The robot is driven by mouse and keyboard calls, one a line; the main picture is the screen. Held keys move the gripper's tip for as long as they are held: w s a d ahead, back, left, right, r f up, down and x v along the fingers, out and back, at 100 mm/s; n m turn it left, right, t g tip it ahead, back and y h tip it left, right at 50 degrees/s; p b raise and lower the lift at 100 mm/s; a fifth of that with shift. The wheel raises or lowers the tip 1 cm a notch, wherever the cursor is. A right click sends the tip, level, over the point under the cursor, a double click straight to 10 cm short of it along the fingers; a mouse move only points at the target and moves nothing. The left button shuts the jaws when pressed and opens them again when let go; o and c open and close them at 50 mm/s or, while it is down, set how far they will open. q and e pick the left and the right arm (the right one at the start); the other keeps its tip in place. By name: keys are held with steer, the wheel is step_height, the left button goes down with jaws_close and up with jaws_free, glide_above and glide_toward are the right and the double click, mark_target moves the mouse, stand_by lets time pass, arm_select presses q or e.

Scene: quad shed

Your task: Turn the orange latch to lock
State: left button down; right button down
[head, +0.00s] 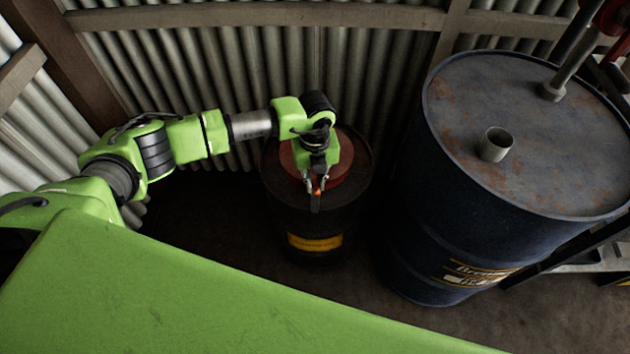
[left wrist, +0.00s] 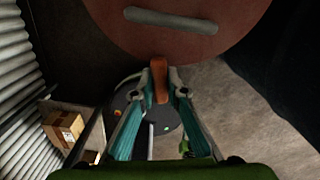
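The orange latch (left wrist: 160,82) is a short flat bar at the edge of a round red lid in the left wrist view. It points away from the lid, towards my gripper. In the head view only a small bright orange bit of the latch (head: 317,190) shows. My left gripper (left wrist: 161,88) has its fingertips on either side of the latch and looks closed on it. The left gripper (head: 316,185) also shows in the head view, over the front edge of the drum. The red lid (left wrist: 190,45) carries a grey handle bar (left wrist: 170,20). My right gripper is out of view.
The lid tops a dark drum with a yellow label (head: 315,242). A large blue drum (head: 445,215) with a pipe stub (head: 495,145) stands close on the right. Corrugated walls (head: 215,80) close in behind. A cardboard box (left wrist: 63,128) shows in the left wrist view.

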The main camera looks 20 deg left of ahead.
mark_target(315, 182)
arm_select(q)
steer(key=shift+f+m+b, duration=0.1)
steer(key=shift+m+b, duration=0.6)
steer(key=shift+m, duration=0.6)
steer(key=c, duration=2.3)
jaws_free()
steer(key=shift+r, duration=0.2)
step_height(315, 182, up, 12)
steer(key=shift+f, duration=0.1)
